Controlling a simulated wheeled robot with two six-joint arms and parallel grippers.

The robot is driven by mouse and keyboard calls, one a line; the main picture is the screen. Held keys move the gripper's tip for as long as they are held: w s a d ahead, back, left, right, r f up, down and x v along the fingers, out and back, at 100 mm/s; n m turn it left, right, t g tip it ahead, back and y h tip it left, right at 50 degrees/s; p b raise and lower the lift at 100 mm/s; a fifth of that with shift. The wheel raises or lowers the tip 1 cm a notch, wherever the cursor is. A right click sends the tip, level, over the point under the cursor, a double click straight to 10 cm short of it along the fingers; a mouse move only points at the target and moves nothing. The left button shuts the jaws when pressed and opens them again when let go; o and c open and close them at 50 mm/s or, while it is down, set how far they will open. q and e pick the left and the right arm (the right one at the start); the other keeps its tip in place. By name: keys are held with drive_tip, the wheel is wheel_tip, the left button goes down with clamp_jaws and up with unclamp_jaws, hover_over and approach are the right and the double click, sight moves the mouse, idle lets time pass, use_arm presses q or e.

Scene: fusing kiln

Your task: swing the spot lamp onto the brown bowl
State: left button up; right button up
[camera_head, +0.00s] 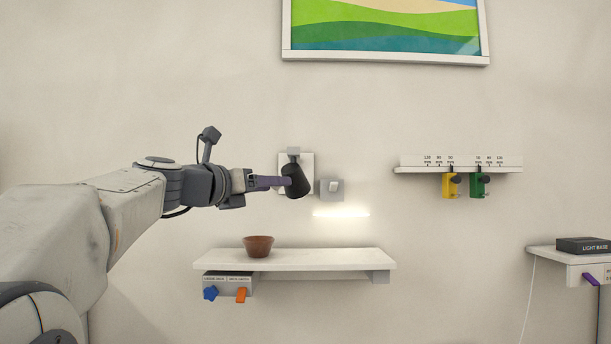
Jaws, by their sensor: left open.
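The spot lamp (298,185) is a small black cone on a grey wall mount, above the shelf. Its bright light patch lies on the wall to the lower right of it, above the shelf and right of the bowl. The brown bowl (258,246) stands upright on the white shelf (330,259), left of its middle and below the lamp. My left gripper (278,182) reaches in from the left, its purplish fingers at the left side of the lamp head. It is open; whether a finger touches the lamp is hard to tell. My right gripper is not in view.
A grey box with a switch (331,188) sits on the wall right of the lamp. Under the shelf hang a blue knob (210,293) and an orange lever (241,295). A marked rail (460,163) with yellow and green clamps is at right. A second shelf (569,258) holds a dark box.

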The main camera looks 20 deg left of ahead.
use_arm(q)
drive_tip(key=shift+x, duration=1.1)
clamp_jaws()
idle(0.7)
